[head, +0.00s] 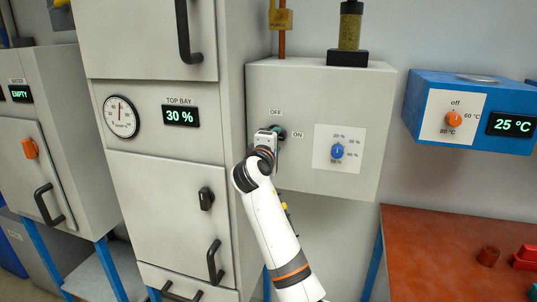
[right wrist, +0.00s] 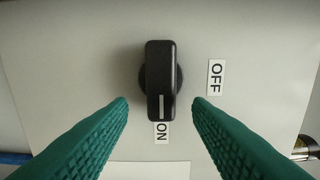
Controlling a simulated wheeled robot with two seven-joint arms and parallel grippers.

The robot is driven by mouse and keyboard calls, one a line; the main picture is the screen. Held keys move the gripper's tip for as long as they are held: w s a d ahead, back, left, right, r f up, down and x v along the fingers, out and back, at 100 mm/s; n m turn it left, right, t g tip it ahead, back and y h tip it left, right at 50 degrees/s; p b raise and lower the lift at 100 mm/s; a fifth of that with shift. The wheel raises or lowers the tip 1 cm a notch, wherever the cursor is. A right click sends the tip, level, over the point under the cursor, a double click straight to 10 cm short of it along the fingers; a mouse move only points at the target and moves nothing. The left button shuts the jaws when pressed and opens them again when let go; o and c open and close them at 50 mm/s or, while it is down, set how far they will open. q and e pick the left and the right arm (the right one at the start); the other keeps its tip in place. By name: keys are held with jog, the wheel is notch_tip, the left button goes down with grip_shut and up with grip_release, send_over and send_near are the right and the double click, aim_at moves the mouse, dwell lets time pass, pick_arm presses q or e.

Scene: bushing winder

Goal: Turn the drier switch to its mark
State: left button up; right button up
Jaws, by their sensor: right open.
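The drier switch (right wrist: 161,80) is a black bar knob on a pale panel in the right wrist view. The white line on its bar points at the ON label (right wrist: 161,132). The OFF label (right wrist: 216,77) is to its right there. My right gripper (right wrist: 161,103) is open, its green fingers one on each side of the bar's lower end, with gaps showing on both sides. In the head view my right gripper (head: 270,141) is at the grey drier box (head: 355,100) and mostly hides the switch. My left gripper is not in view.
A blue percent dial (head: 337,151) is right of the switch on the same box. A blue heater unit (head: 425,90) reads 25 °C. The tall cabinet at left shows 30 % on its top bay display (head: 180,116). A red-topped table (head: 420,250) stands at lower right.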

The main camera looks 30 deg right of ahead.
jog(key=b+v, duration=0.2)
jog(key=v, duration=0.7)
